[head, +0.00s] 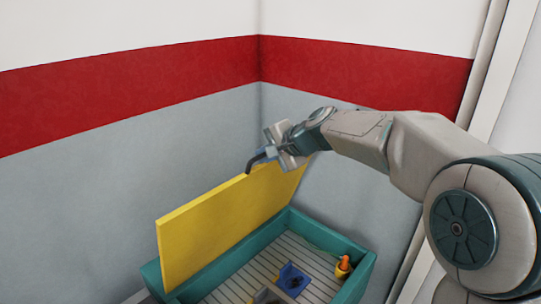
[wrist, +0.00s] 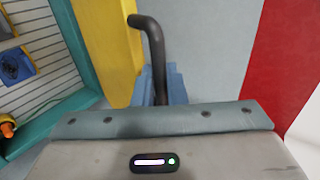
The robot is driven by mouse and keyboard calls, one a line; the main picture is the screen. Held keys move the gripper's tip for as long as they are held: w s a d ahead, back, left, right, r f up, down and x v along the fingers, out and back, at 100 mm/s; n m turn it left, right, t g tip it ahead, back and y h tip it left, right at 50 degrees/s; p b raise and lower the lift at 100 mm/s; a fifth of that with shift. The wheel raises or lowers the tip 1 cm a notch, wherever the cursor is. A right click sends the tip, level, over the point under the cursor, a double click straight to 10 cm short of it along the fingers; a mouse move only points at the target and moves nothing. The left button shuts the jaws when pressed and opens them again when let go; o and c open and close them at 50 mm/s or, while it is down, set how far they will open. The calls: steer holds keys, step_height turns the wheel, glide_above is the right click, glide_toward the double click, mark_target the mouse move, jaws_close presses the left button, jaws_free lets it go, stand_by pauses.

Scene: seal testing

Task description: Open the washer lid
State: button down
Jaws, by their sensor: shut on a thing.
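The washer is a teal box (head: 330,242) with a slatted floor. Its yellow lid (head: 222,225) stands up steeply along the box's back left side, so the inside shows. A dark bent handle (head: 258,158) is at the lid's upper edge; it also shows in the wrist view (wrist: 156,50), beside the yellow lid (wrist: 110,45). My gripper (head: 272,150) is at that handle, shut on it. In the wrist view a blue fingertip (wrist: 172,85) shows by the handle, and my wrist body hides the rest of the grip.
Inside the box lie a blue block (head: 293,279) with a dark hole and an orange-topped part (head: 344,266). Grey walls with a red band (head: 130,88) meet in a corner close behind the lid. A pale door frame or pipe (head: 487,65) stands at the right.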

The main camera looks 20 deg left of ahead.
steer(key=shift+f, duration=0.1)
steer(key=c, duration=1.6)
jaws_free()
steer(key=b+v, duration=0.4)
steer(key=v, duration=1)
